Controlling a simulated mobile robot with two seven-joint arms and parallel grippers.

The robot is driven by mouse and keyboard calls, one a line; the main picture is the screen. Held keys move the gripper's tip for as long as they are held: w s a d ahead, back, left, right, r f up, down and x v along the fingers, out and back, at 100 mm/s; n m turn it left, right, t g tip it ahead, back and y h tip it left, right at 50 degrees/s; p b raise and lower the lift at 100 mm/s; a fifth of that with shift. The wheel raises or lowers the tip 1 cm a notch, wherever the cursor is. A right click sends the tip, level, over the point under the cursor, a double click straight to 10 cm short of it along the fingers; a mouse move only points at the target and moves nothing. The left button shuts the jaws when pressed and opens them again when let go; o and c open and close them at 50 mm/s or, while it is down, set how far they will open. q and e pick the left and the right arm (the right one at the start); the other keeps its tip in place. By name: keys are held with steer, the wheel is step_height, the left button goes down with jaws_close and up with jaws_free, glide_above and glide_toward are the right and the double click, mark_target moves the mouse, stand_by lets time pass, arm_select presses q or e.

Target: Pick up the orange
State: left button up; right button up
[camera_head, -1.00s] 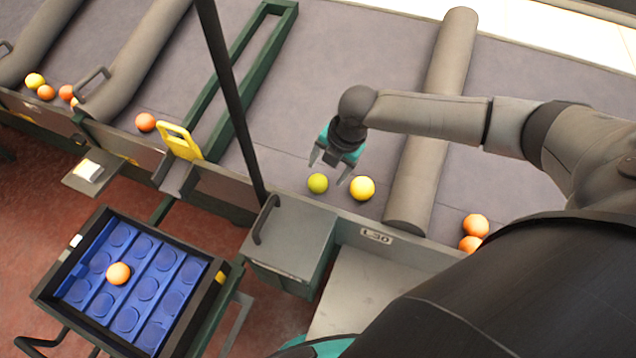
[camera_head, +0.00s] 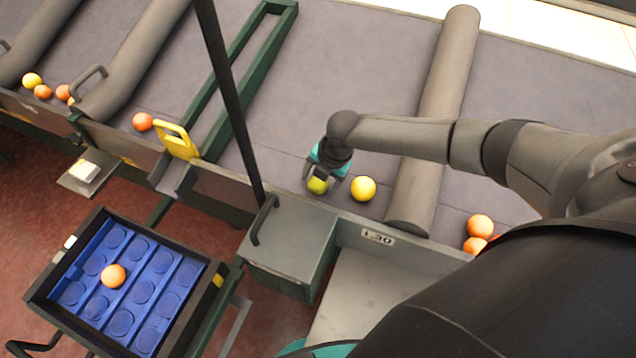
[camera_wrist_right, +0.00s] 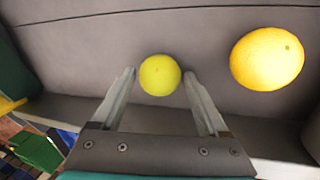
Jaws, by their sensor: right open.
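A yellow-green orange (camera_head: 317,186) lies on the grey conveyor, partly hidden by my right gripper (camera_head: 322,182) in the head view. In the right wrist view, this fruit (camera_wrist_right: 160,75) sits between and just beyond the tips of my right gripper (camera_wrist_right: 160,85), which is open and empty. A larger yellow-orange fruit (camera_head: 363,188) lies just to the right, outside the fingers; it also shows in the wrist view (camera_wrist_right: 267,59). My left gripper is not in view.
A blue tray (camera_head: 147,318) with one orange (camera_head: 113,276) stands at lower left. A grey roller bar (camera_head: 433,120) crosses the belt right of my gripper, with oranges (camera_head: 480,228) beyond it. A black post (camera_head: 232,95) and green frame (camera_head: 240,105) stand to the left.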

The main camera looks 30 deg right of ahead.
steer(key=shift+c, duration=0.2)
steer(key=c, duration=1.1)
steer(key=shift+r, duration=0.1)
